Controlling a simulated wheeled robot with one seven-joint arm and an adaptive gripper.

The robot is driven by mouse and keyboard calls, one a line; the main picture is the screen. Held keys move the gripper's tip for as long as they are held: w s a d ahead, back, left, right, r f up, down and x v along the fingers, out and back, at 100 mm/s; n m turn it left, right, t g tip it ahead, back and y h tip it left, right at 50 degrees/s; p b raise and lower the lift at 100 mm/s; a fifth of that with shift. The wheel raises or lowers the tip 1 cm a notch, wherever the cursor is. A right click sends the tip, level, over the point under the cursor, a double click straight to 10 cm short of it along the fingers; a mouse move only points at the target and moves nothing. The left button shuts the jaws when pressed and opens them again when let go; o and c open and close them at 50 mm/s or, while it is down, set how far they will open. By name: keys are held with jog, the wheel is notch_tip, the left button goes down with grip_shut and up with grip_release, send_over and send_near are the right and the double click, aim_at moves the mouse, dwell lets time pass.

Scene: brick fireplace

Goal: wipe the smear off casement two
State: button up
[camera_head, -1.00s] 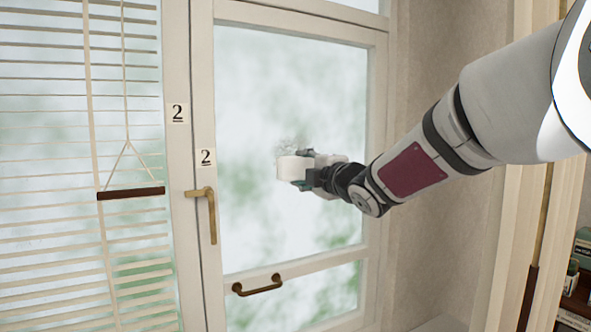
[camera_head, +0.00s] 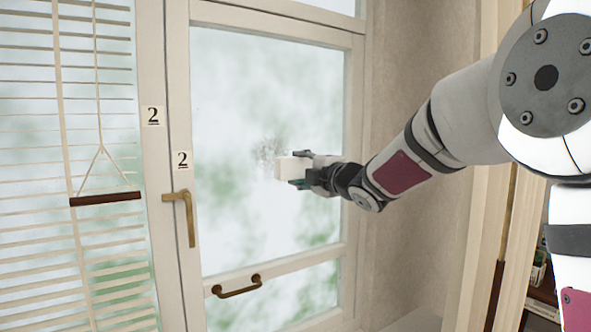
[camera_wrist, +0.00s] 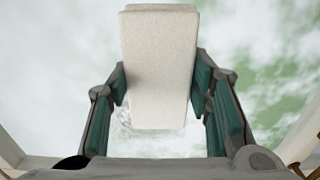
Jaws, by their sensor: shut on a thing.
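My gripper (camera_head: 296,170) is shut on a white block-shaped wiper (camera_head: 285,168). In the wrist view the wiper (camera_wrist: 160,70) sits between the two green-padded fingers. A grey speckled smear (camera_head: 268,152) is on the glass of casement two (camera_head: 354,120), the framed pane with a "2" label (camera_head: 183,160). The wiper is just right of and slightly below the smear in the head view and covers part of that area. I cannot tell whether the wiper touches the glass. In the wrist view a bit of the smear (camera_wrist: 124,122) shows beside the wiper's lower left edge.
A blind with a dark wooden bar (camera_head: 105,199) hangs at the left. A wall (camera_head: 420,60) stands close at the right.

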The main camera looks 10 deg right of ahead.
aim_at(285, 161)
jog(key=shift+w+d, duration=0.4)
jog(key=shift+d, duration=0.4)
jog(key=shift+s+r+p, duration=0.1)
jog(key=shift+r+p, duration=0.75)
jog(key=shift+r, duration=0.45)
jog(key=shift+a+f, duration=0.1)
jog(key=shift+a, duration=0.2)
jog(key=shift+s+a+b, duration=0.35)
jog(key=shift+a+b, duration=0.25)
jog(key=shift+a, duration=0.25)
jog(key=shift+s+a+b, duration=0.3)
jog(key=shift+a+b, duration=0.25)
jog(key=shift+a, duration=0.35)
jog(key=shift+s+a+b, duration=0.35)
jog(key=shift+a+b, duration=0.25)
jog(key=shift+a, duration=0.25)
jog(key=shift+s+a+b, duration=0.3)
jog(key=shift+a+b, duration=0.25)
jog(key=shift+a, duration=0.05)
jog(key=shift+s+a+b, duration=0.35)
jog(key=shift+a+b, duration=0.25)
jog(key=shift+a, duration=0.05)
jog(key=shift+s+a+b, duration=0.3)
jog(key=shift+a+b, duration=0.25)
jog(key=shift+a, duration=0.05)
jog(key=a+b, duration=0.1)
jog(key=s+a+b, duration=0.1)
jog(key=b, duration=0.1)
jog(key=shift+a+f, duration=0.1)
jog(key=shift+a, duration=0.45)
